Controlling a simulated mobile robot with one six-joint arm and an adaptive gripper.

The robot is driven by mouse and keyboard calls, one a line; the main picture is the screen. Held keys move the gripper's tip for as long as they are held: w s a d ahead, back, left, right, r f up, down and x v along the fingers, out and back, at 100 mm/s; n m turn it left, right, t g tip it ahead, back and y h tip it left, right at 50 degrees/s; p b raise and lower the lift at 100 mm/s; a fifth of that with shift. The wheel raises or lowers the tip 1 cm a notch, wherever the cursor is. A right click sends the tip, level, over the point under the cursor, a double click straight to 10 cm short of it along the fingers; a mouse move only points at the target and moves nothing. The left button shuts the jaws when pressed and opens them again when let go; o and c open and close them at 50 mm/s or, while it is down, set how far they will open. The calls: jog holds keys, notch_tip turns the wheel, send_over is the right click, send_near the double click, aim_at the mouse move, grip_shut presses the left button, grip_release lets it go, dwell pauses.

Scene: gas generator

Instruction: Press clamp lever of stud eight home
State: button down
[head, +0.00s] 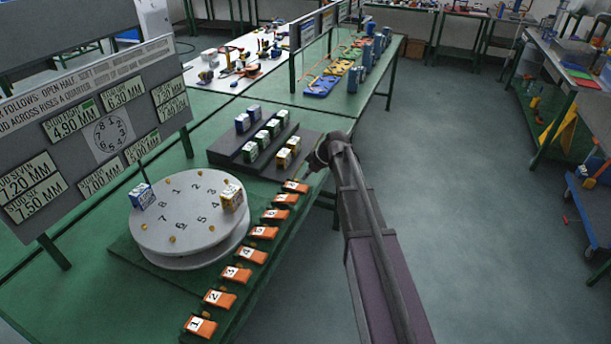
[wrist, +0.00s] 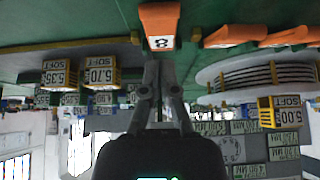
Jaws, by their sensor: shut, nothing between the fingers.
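The orange clamp lever of stud eight (head: 294,187) is the farthest in the row of levers along the green table's edge. In the wrist view, which is upside down, this lever (wrist: 160,22) shows its white "8" label just ahead of my fingertips. My gripper (wrist: 158,66) is shut and empty, its fingers pointing at the labelled end. In the head view my gripper (head: 317,162) is just beyond and right of that lever, partly hidden by my arm. I cannot tell whether the fingertips touch the lever.
Several other orange levers (head: 237,274) run toward the front. The round numbered plate (head: 190,212) stands left of them, with a blue-and-white block (head: 142,196) and a yellow one (head: 232,197) on it. A dark stepped rack (head: 225,150) of blocks is behind.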

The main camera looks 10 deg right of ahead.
jog(key=s+d+f+p+v, duration=0.1)
jog(key=p+v, duration=0.5)
jog(key=v, duration=0.3)
jog(key=shift+d, duration=0.4)
jog(key=s+a+f+m+g+h, duration=0.1)
jog(key=s+m, duration=0.4)
jog(key=s, duration=0.7)
jog(key=s+a+f+m+g+h, duration=0.1)
jog(key=s+m+h, duration=0.3)
jog(key=s, duration=0.8)
jog(key=m+g, duration=0.1)
jog(key=m, duration=0.1)
jog(key=shift+a+f+m+h, duration=0.3)
jog(key=shift+f, duration=0.1)
